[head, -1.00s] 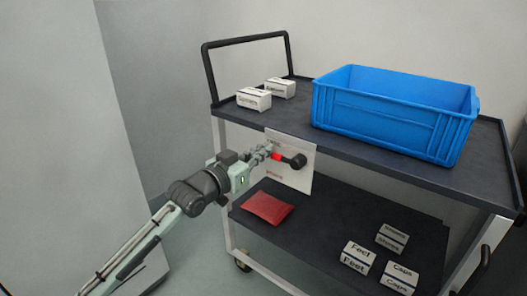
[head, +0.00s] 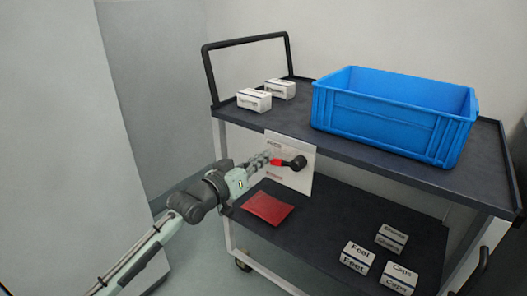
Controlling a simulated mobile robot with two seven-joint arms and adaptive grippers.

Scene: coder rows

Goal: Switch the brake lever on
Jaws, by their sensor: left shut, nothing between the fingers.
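The brake lever (head: 290,162) has a black round hub and a short arm with a red tip. It is mounted on a white plate (head: 301,181) fixed to the near side of the cart. The lever's arm points left, with the red end slightly lower than the hub. My left gripper (head: 266,157) is shut and empty, its fingertips at or very near the red end. I cannot tell whether they touch. Small print on the plate above and below the lever is too small to read. My right gripper is not in view.
The cart's top shelf (head: 360,152) bears a blue crate (head: 385,117) and two small white boxes (head: 254,100). The lower shelf (head: 330,222) bears a red packet (head: 268,208) and several labelled boxes (head: 358,257). A black handle (head: 208,75) rises at the left end.

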